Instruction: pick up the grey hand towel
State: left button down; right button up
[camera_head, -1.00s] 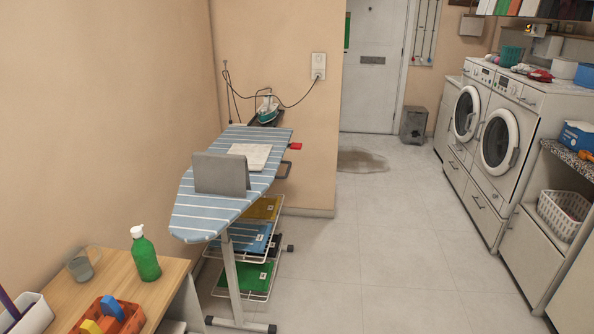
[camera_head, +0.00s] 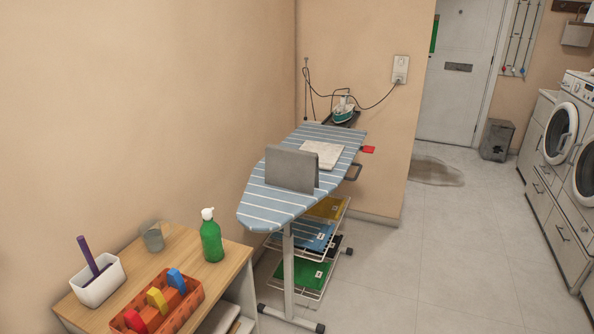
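A grey, flat-sided thing (camera_head: 291,169) stands upright on the near part of the blue striped ironing board (camera_head: 262,207). It could be the grey hand towel, but I cannot tell for sure from here. A pale folded cloth (camera_head: 322,154) lies flat just behind it on the board. Neither of my grippers is in view.
An iron (camera_head: 343,109) stands at the board's far end, its cord running to a wall socket (camera_head: 400,69). A wooden table (camera_head: 133,281) at front left holds a green bottle (camera_head: 211,237), a cup and an orange caddy (camera_head: 170,309).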

aim_at(291, 169)
jog(key=u, duration=0.55)
jog(key=i+l+u, duration=0.15)
jog(key=l+u, duration=0.65)
jog(key=i+l+u, duration=0.1)
jog(key=l+u, duration=0.4)
jog(key=l, duration=0.65)
jog(key=k+l+u, duration=0.15)
jog(key=l, duration=0.6)
jog(key=l+u, duration=0.1)
jog(key=l, duration=0.65)
